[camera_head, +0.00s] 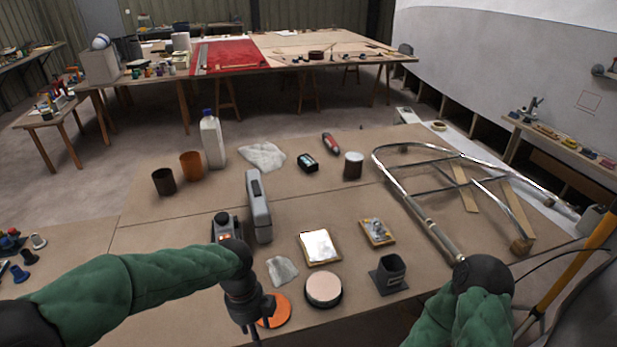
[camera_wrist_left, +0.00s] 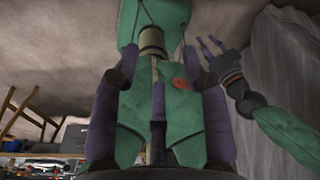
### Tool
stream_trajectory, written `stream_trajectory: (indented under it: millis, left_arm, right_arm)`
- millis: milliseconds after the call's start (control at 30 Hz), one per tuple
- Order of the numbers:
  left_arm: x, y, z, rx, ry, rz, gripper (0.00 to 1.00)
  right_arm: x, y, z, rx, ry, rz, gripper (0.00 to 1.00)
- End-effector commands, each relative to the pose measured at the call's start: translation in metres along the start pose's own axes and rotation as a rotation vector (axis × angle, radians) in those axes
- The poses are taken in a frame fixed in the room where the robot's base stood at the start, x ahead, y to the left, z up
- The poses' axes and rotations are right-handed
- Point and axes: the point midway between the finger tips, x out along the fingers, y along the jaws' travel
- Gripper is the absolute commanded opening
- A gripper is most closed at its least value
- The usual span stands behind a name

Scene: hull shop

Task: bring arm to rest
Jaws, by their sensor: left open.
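My left arm reaches in from the left in the head view, with its gripper (camera_head: 250,328) pointing down over the near edge of the workbench (camera_head: 190,270). The gripper is beside the orange disc (camera_head: 276,311) and partly covers it. Its fingers flank the left wrist view and stand apart with nothing between them. My right arm is at the lower right of the head view, its gripper out of that picture. The right gripper (camera_wrist_left: 208,46) shows small in the left wrist view, its fingers apart and empty.
The bench holds a grey upright tool (camera_head: 258,206), a round tin (camera_head: 323,289), a grey holder (camera_head: 389,273), a white bottle (camera_head: 212,139), brown cups (camera_head: 191,165) and a metal tube frame (camera_head: 420,215). A yellow bar (camera_head: 575,260) stands at the right. Bare bench lies left.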

Motion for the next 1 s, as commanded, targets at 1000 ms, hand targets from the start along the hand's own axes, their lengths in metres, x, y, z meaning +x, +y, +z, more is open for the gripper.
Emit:
stream_trajectory:
  millis: [1000]
  left_arm:
    - [0.229,0.015,-0.028,-1.580,0.280,-0.024,0.45]
  right_arm:
    - [0.000,0.000,0.000,0.000,0.000,0.000,0.40]
